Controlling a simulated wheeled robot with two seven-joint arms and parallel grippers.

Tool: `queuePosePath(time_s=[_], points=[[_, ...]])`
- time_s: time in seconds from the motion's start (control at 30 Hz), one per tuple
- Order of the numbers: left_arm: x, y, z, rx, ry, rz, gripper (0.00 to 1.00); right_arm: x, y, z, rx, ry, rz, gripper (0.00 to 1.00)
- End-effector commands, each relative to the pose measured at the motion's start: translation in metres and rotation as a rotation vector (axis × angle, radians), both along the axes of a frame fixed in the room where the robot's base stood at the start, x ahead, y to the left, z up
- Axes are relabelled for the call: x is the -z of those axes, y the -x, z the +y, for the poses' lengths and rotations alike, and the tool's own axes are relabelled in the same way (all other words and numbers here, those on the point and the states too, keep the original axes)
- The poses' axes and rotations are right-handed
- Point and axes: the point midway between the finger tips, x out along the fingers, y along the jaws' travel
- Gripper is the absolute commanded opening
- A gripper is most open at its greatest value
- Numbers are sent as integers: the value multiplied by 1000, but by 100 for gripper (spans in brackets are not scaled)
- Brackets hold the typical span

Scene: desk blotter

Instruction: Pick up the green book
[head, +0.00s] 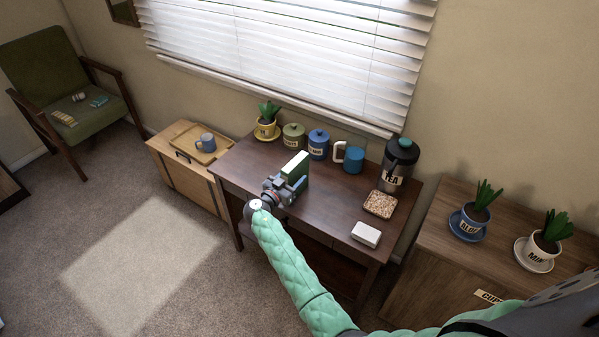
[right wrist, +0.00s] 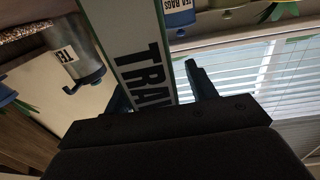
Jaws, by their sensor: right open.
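The green book (head: 294,165) stands upright on the dark wooden desk (head: 330,205), left of its middle. Its white side and green edge show in the head view. In the right wrist view the book (right wrist: 133,35) shows a white face with large black letters reading "TRA". My right gripper (head: 289,184) is at the near side of the book, its lower part hidden behind the jaws. In the wrist view the two fingers are apart, one on each side of the book, and open. Whether they touch it I cannot tell. My left gripper is not in view.
A tea dispenser (head: 397,165), a cork-like tile (head: 380,204) and a white block (head: 366,234) are to the right.

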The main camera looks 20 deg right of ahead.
Motion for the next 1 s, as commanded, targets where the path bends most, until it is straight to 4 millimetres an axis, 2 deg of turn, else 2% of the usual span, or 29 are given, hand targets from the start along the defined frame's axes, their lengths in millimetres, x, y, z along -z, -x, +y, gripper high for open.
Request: queuePosePath(time_s=[0.37, 0.67, 1.0], points=[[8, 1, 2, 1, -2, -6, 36, 0, 2, 2, 0, -1, -1, 56], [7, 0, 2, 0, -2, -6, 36, 0, 2, 2, 0, -1, -1, 0], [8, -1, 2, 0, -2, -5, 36, -3, 1, 2, 0, 0, -2, 0]])
